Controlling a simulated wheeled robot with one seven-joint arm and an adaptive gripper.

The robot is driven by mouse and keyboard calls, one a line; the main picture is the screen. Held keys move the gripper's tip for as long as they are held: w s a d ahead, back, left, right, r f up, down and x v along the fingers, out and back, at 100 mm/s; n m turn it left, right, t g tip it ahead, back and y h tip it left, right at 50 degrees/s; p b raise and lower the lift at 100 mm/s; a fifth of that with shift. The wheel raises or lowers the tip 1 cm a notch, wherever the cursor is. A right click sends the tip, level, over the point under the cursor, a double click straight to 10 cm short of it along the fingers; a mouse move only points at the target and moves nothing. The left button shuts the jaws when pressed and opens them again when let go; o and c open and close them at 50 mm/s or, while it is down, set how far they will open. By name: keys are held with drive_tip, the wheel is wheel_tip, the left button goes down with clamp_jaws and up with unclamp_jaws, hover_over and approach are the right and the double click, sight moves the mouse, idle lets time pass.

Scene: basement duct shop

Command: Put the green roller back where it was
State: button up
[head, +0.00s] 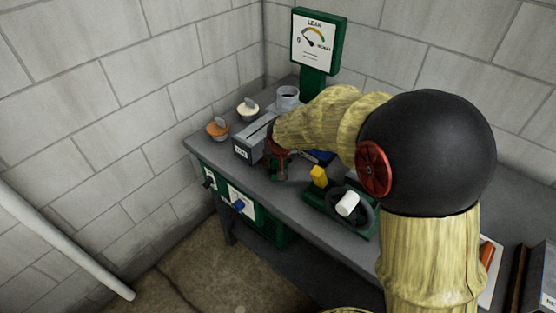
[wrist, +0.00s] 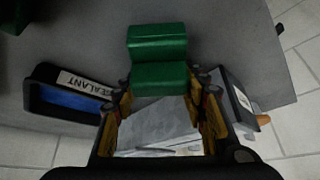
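The green roller (wrist: 160,78) is in the wrist view between the tips of my gripper (wrist: 161,92). It fills the gap, with a yellow-padded finger against each side, and shows as two rounded green parts, one beyond the other. In the head view my gripper (head: 279,158) points down over the grey bench (head: 228,162), just right of a grey slotted box. A dark green bit of the roller (head: 278,173) shows under it; most is hidden by the fingers. I cannot tell whether the roller touches the bench.
A dark tray labelled SEALANT (wrist: 72,92) lies close by. A LEAK gauge (head: 318,42) rises behind.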

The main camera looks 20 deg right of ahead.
drive_tip(key=o, duration=0.4)
drive_tip(key=shift+r, duration=0.1)
drive_tip(key=shift+r, duration=0.2)
drive_tip(key=p+v, duration=0.4)
drive_tip(key=v, duration=0.8)
drive_tip(key=s+r, duration=0.3)
drive_tip(key=s, duration=0.6)
drive_tip(key=s+r+n, duration=0.1)
drive_tip(key=s+r, duration=0.1)
drive_tip(key=s, duration=0.7)
drive_tip(key=s+r+n+y, duration=0.1)
drive_tip(key=s+r, duration=0.2)
drive_tip(key=s, duration=0.6)
drive_tip(key=shift+d+r, duration=0.3)
drive_tip(key=shift+r, duration=0.05)
